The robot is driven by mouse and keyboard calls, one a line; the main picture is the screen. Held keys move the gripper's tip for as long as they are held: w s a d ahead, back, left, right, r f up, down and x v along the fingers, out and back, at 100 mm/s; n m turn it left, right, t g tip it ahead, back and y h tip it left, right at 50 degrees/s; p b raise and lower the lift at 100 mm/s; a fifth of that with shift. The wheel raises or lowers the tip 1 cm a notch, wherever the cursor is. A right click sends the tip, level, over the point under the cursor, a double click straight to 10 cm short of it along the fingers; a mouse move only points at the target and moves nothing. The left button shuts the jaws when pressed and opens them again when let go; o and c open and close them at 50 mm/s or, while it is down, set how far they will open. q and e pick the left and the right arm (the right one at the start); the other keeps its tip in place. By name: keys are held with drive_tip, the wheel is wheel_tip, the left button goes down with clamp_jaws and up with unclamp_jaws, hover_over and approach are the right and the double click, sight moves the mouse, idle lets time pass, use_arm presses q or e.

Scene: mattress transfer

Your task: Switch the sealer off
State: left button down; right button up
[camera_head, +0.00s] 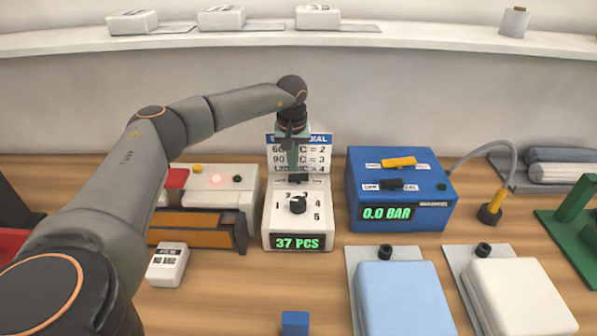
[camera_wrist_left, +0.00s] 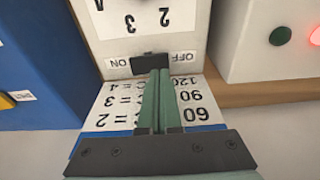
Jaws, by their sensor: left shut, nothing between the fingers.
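The sealer (camera_head: 285,222) is a white box with a black dial, numbers, and a green "37 PCS" display. Its black switch (camera_head: 298,180) sits at the back of the top; it also shows in the left wrist view (camera_wrist_left: 139,66), between the ON and OFF labels. My left gripper (camera_head: 293,171) reaches down over the back of the sealer, with its green fingers shut and empty. In the left wrist view the fingertips (camera_wrist_left: 159,73) are at the switch, toward its OFF-label side; I cannot tell whether they touch or which way it is tipped. My right gripper is not in view.
A dial card (camera_head: 318,152) stands behind the sealer. A blue box (camera_head: 353,190) reading "0.0 BAR" is close on the right. A white box with lit red button (camera_head: 245,172) and an orange-brown tray (camera_head: 190,238) are on the left. A blue block (camera_head: 295,323) lies in front.

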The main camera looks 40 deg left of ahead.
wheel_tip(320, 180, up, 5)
drive_tip(key=p, duration=0.4)
idle(0.3)
